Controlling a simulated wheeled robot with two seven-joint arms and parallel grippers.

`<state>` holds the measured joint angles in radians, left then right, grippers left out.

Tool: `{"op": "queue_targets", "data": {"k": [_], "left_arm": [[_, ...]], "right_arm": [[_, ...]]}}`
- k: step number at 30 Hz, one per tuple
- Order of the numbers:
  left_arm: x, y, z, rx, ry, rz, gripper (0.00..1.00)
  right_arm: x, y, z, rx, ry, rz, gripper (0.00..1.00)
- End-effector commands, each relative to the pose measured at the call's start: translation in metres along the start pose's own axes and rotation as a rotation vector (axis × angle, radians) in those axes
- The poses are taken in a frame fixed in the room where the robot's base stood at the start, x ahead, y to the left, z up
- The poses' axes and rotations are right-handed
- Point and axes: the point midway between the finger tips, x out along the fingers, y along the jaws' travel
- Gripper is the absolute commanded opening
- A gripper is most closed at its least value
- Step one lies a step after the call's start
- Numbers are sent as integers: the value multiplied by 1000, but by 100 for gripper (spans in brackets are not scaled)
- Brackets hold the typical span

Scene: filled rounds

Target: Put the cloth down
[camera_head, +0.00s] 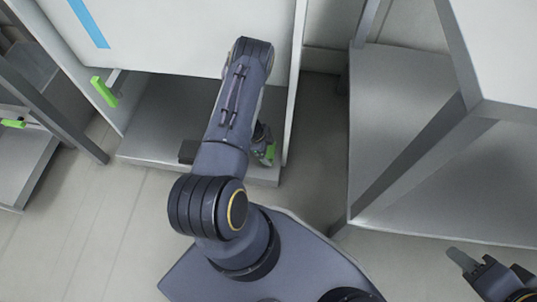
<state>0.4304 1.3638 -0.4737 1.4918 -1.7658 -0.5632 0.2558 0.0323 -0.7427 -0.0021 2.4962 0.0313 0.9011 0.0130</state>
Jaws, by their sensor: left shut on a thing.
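My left arm reaches forward over the low shelf of the white cabinet. My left gripper (262,146) is mostly hidden behind its own arm, at the shelf's right side. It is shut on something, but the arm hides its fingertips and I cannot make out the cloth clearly. A small green piece (270,153) shows beside the gripper; I cannot tell whether it is a handle or something held. My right gripper (463,261) is at the lower right, over the floor and apart from everything. Its finger opening is not clear.
The white cabinet (180,38) has a blue strip, a green handle (105,92) and a low grey shelf (150,135). A dark flat block (187,151) lies at the shelf's front edge. A grey metal rack (405,75) stands at right. Floor (85,235) is clear at lower left.

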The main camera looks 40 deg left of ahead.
Motion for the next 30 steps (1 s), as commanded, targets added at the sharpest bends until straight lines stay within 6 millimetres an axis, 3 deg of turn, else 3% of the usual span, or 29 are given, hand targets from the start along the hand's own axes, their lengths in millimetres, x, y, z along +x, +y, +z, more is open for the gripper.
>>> {"op": "queue_targets", "data": {"k": [1, 4, 15, 16, 19, 26, 30], "left_arm": [[14, 0, 6, -1, 0, 0, 68], [26, 0, 12, -1, -1, 0, 68], [29, 0, 12, -1, -1, -1, 68], [28, 0, 12, -1, -1, -1, 88], [27, 0, 12, -1, -1, -1, 100], [26, 0, 11, -1, -1, -1, 100], [14, 0, 10, -1, -1, -2, 100]], "right_arm": [[8, 4, 4, 0, 0, 0, 36], [13, 6, 6, 0, 0, 0, 36], [14, 7, 7, 0, 0, 0, 36], [14, 6, 7, 0, 0, 0, 36], [13, 6, 7, 0, 0, 0, 36], [12, 6, 6, 0, 0, 0, 36], [6, 3, 3, 0, 0, 0, 36]]}}
